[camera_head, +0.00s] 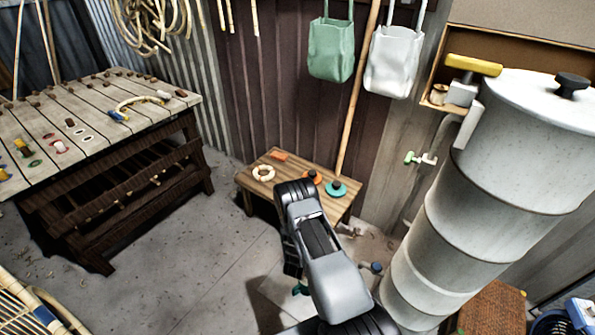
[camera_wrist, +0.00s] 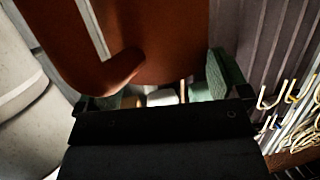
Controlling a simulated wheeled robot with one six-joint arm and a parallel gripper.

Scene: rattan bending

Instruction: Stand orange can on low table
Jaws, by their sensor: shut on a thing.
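The orange can (camera_wrist: 165,40) fills the upper middle of the wrist view as a large brown-orange body with a curved part at its lower left. My gripper (camera_wrist: 160,88) is shut on it, with a green pad at the right of it. The can's full outline and its tilt cannot be told. The low table (camera_head: 258,185) is a small slatted wooden one against the wall in the head view. My arm covers its front middle. In that view I cannot make out the gripper or the held can.
On the low table lie an orange block (camera_head: 279,156), a pale ring (camera_head: 263,173) and a green disc (camera_head: 336,188); an orange disc (camera_head: 313,177) shows beside my arm. A pole (camera_head: 357,90) stands behind. A tall metal drum (camera_head: 475,170) is right, a slatted workbench (camera_head: 90,110) left.

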